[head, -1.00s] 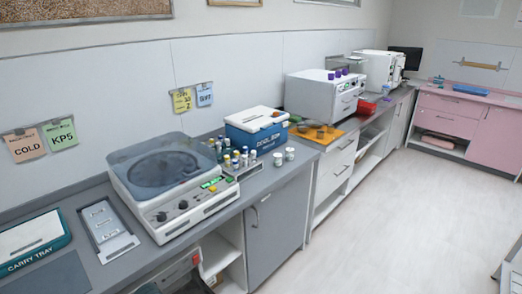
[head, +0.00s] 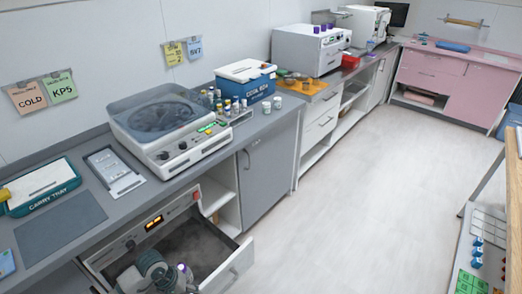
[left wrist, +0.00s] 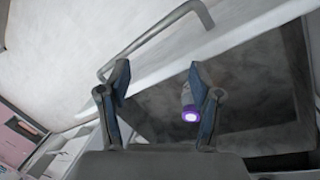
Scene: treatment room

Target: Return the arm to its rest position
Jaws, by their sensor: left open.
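My left gripper (head: 166,279) is low at the bottom edge of the head view, over an open drawer (head: 236,268) under the counter. In the left wrist view the left gripper (left wrist: 159,76) has its two fingers wide apart. A purple-capped vial (left wrist: 189,108) shows beside the right-hand finger, against the drawer's dark inside; whether it touches the finger I cannot tell. The vial (head: 184,269) also shows next to the gripper in the head view. Its lower part is hidden. My right gripper is not in view.
The drawer handle (left wrist: 150,40) lies ahead of the fingers. The drawer unit has a lit orange display (head: 153,223). Above stand a centrifuge (head: 170,125), a carry tray (head: 40,187) and a blue box (head: 246,85). A rack (head: 477,250) stands at right. The middle floor is clear.

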